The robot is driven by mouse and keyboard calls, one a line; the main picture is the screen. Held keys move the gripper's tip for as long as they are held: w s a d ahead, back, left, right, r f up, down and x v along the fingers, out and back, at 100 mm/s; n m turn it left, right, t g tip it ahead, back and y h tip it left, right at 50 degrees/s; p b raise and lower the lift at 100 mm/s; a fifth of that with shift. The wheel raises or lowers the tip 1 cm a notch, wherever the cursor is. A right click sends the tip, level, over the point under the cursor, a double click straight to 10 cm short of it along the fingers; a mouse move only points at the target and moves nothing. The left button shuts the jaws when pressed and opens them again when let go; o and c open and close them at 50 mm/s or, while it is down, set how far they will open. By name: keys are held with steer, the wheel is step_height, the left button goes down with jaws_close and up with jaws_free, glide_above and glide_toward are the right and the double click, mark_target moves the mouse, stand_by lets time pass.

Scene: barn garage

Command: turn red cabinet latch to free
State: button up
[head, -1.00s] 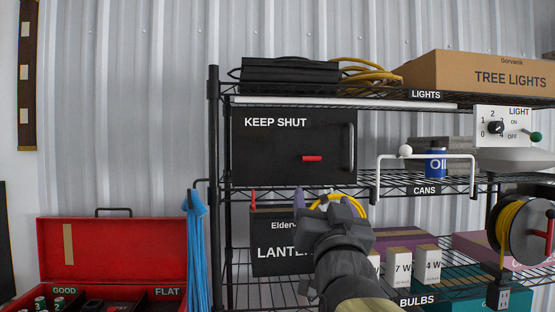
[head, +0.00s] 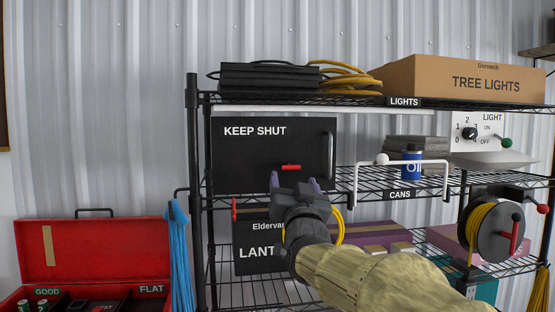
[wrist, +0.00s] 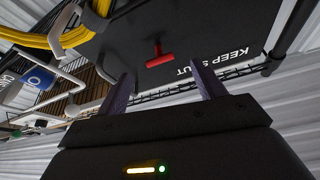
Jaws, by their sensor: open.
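The red latch (head: 291,167) is a short bar lying level on the lower middle of the black "KEEP SHUT" cabinet door (head: 255,150). In the wrist view the red latch (wrist: 160,57) shows as a T shape, with a stem under its bar, ahead of and between my fingers. My gripper (head: 295,183) is open and empty, just below the latch in the head view. In the wrist view my gripper (wrist: 163,90) has its two purple-grey fingers apart, with the latch beyond the tips and not touched.
The cabinet stands on a black wire shelf. A grey door handle (head: 331,160) is at its right edge. A white bar (head: 400,162) and a blue oil can (head: 411,165) are to the right. A black lantern box (head: 258,255) is below. Blue straps (head: 180,255) hang at left.

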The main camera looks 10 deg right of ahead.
mark_target(290, 169)
steer(key=p+x, duration=0.3)
steer(key=x, duration=0.2)
steer(key=shift+s+r, duration=0.1)
steer(key=shift+r, duration=0.05)
steer(key=shift+w, duration=0.45)
steer(key=c, duration=0.9)
